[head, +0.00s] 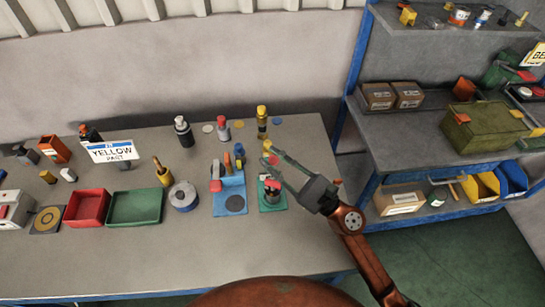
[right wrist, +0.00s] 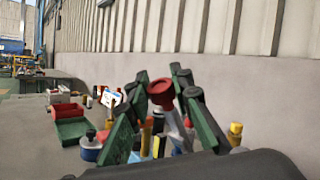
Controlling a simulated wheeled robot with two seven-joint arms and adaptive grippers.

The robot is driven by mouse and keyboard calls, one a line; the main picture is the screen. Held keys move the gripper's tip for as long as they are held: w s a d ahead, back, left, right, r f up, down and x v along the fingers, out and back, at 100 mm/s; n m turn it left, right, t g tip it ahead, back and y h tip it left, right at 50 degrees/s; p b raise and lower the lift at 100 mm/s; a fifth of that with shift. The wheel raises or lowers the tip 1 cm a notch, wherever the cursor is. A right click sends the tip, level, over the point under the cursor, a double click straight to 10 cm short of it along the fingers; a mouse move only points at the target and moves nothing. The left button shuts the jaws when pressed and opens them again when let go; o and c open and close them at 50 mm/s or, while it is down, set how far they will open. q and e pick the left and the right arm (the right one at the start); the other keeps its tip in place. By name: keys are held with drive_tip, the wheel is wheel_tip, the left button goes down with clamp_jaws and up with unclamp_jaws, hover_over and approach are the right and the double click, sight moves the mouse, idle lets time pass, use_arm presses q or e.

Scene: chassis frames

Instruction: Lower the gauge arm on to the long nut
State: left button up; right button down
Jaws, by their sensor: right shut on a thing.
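My right gripper (head: 272,154) reaches in from the right above a small green-based fixture (head: 280,206) on the bench. In the right wrist view its fingers (right wrist: 162,110) are closed around a red knob (right wrist: 160,91) on a grey shaft, which seems to be the gauge arm. The knob shows as a small red spot at the fingertips (head: 267,145) in the head view. A dark, red-topped piece (head: 272,190) stands on the green base; I cannot tell whether it is the long nut. The gripper hides part of the fixture. My left gripper is not in view.
A blue fixture (head: 230,207) with a dark disc stands just left of the green one. A blue-and-white tin (head: 183,196), a green tray (head: 135,206) and a red tray (head: 87,208) lie further left. Bottles stand behind. A blue-framed shelf (head: 352,75) rises at the right.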

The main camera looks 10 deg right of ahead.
drive_tip(key=shift+f, duration=0.15)
drive_tip(key=c, duration=1.7)
unclamp_jaws()
drive_tip(key=shift+s, duration=0.1)
drive_tip(key=v, duration=1.1)
drive_tip(key=shift+s+d+f, duration=0.1)
drive_tip(key=shift+s+d, duration=0.15)
drive_tip(key=shift+d, duration=0.05)
